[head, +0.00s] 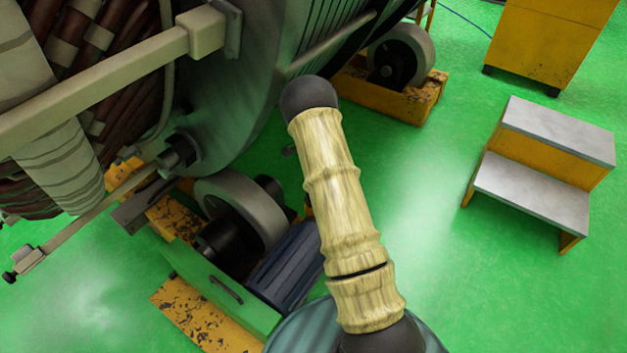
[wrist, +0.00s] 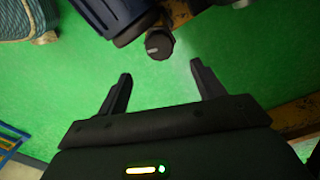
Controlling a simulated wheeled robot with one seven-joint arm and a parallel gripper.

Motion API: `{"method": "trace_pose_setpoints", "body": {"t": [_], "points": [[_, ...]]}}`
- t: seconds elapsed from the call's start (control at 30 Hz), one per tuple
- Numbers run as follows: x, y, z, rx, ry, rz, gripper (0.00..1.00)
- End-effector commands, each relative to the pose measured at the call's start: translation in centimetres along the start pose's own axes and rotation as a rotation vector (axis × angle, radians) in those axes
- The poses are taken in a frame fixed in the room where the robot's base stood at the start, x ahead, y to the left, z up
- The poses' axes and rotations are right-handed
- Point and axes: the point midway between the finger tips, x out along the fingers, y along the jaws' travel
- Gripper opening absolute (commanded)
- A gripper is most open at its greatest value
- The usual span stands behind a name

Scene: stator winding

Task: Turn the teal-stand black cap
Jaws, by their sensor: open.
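A round black cap (wrist: 160,44) with a short pale mark on its face shows near the top centre of the wrist view. It sits beside dark machine parts at the top edge. My gripper (wrist: 160,71) is open and empty, its two dark fingers spread wide below the cap in the picture. The cap lies beyond the fingertips, between their lines and apart from them. I cannot make out a teal stand under the cap. My gripper is not visible in the head view, and I cannot pick out the cap there.
In the head view, a large stator (head: 240,95) fills the upper left, with rollers (head: 240,213) on yellow bases below. A step stool (head: 545,128) stands at right on open green floor. In the wrist view, a teal wrapped coil (wrist: 38,18) is upper left and a blue frame (wrist: 12,140) lower left.

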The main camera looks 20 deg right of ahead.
Motion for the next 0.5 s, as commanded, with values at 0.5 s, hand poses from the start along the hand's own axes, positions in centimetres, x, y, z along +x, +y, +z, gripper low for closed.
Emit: {"method": "trace_pose_setpoints", "body": {"t": [0.5], "points": [[-6.7, 0.0, 0.0, -0.001, 0.0, 0.0, 0.68]]}}
